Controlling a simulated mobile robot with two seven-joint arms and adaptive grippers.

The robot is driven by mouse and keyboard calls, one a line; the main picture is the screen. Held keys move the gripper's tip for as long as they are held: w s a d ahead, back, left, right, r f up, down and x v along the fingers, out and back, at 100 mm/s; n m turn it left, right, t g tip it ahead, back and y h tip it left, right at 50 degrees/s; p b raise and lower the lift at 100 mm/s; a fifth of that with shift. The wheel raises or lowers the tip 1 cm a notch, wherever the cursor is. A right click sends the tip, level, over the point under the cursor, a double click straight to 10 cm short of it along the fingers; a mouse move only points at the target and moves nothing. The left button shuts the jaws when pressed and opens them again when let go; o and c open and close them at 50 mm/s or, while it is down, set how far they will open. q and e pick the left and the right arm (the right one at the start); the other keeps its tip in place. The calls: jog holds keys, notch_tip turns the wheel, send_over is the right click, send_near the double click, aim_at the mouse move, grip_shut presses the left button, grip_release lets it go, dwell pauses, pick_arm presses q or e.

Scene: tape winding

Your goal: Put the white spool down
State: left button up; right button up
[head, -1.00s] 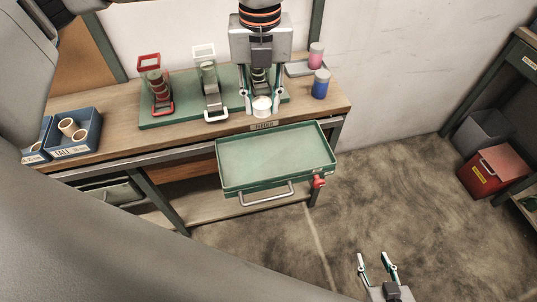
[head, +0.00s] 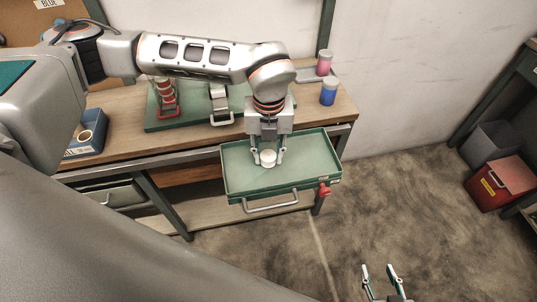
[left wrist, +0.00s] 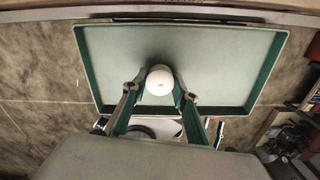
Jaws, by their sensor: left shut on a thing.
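The white spool (head: 268,158) is between the fingers of my left gripper (head: 267,160), which is shut on it. Spool and gripper are over the open green drawer tray (head: 308,160). In the left wrist view the spool's round white top (left wrist: 159,80) shows between the fingertips, with the tray floor (left wrist: 220,60) behind it. I cannot tell whether the spool touches the tray floor. My right gripper (head: 382,273) is open and empty over the floor at the bottom of the head view.
A green board (head: 155,120) with a red stand (head: 166,100) and a grey stand (head: 219,105) is on the workbench. Pink (head: 324,62) and blue (head: 328,92) spools stand at its right. A blue box (head: 88,133) sits at left. The tray around the gripper is bare.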

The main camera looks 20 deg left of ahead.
aim_at(269, 155)
pick_arm(q)
jog(key=shift+f, duration=0.4)
jog(key=shift+f, duration=0.15)
jog(key=o, duration=0.8)
jog(key=shift+o, duration=0.2)
jog(key=shift+r, duration=0.45)
notch_tip(269, 155, up, 11)
jog(key=shift+r+p, duration=0.2)
jog(key=shift+p, duration=0.2)
